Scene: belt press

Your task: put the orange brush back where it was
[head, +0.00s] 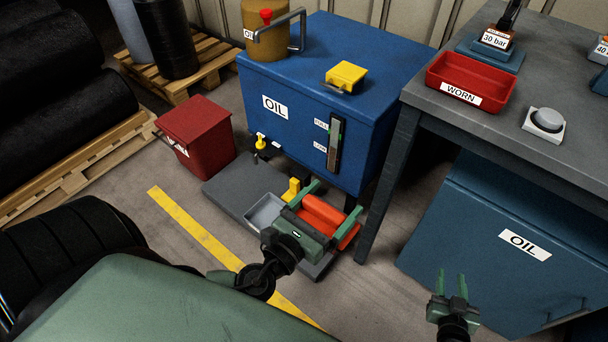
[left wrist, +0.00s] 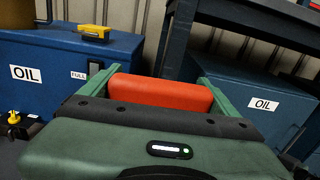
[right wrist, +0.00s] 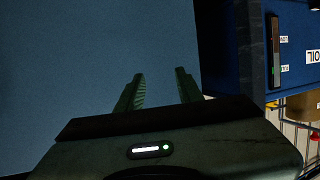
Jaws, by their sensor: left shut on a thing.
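My left gripper (head: 328,205) is shut on the orange brush (head: 326,214), whose orange body lies between the two green fingers. The left wrist view also shows the brush (left wrist: 160,92) filling the gap between the fingers; its underside is hidden. In the head view the brush appears over the right part of a dark grey floor plate (head: 222,182) in front of the blue oil tank. I cannot tell whether it touches the plate. My right gripper (head: 454,284) is open and empty, in front of the blue cabinet under the bench.
A small grey tray (head: 264,213) and a yellow item (head: 291,188) are beside the left gripper. The blue oil tank (head: 290,110) stands behind, with a red bin (head: 196,138) to its left. The workbench (head: 480,118) carries a red WORN tray (head: 470,78). A yellow floor line (head: 190,225) runs in front.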

